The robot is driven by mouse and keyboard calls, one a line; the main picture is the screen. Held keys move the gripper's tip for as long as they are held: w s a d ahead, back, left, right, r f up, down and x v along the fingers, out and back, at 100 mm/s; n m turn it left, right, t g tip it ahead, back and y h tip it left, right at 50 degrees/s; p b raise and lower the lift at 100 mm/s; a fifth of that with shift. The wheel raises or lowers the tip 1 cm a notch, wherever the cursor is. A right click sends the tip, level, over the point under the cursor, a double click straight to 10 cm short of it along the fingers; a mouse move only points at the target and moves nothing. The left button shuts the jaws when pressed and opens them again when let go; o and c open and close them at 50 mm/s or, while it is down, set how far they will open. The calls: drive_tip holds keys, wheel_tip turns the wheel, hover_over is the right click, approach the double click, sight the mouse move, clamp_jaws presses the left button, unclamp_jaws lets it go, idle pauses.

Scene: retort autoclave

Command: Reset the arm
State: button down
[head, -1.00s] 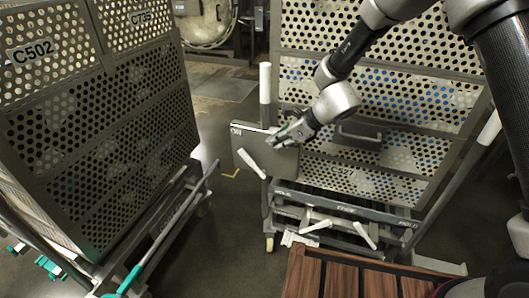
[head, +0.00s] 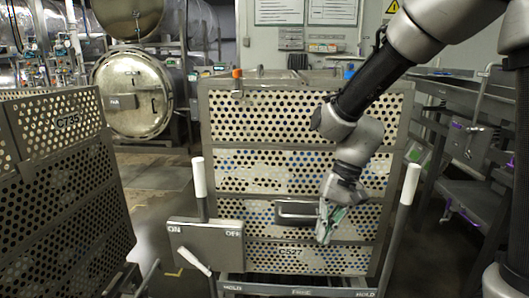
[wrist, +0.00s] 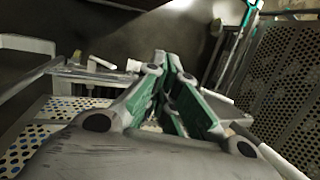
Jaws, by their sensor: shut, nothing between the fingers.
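My gripper (head: 325,232) is in front of the perforated metal crate (head: 240,185), just right of the crate's handle (head: 297,211). Its fingers point down and are closed with nothing between them. In the wrist view my gripper (wrist: 178,75) shows green-lined fingers close together, over dark floor. My arm comes in from the upper right of the head view and bends down in front of the crate. I cannot tell whether the fingertips touch the crate face.
The crate stands on a cart with white-tipped posts (head: 199,178) and an ON/OFF box (head: 206,246). Another perforated crate (head: 65,200) is at the left. A round autoclave door (head: 135,97) is at the back left. Metal racks (head: 480,140) stand at the right.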

drive_tip(key=s+d+r+t+h, duration=0.1)
drive_tip(key=s+d+r+t, duration=0.2)
drive_tip(key=d, duration=0.8)
drive_tip(key=s+d+r+t+h, duration=0.2)
drive_tip(key=s+d+r+t, duration=0.1)
drive_tip(key=s+d+r, duration=0.5)
drive_tip(key=d+r, duration=0.2)
drive_tip(key=d, duration=0.1)
drive_tip(key=shift+d+r+n+t, duration=0.3)
drive_tip(key=shift+r+n, duration=0.1)
drive_tip(key=c, duration=2.2)
unclamp_jaws()
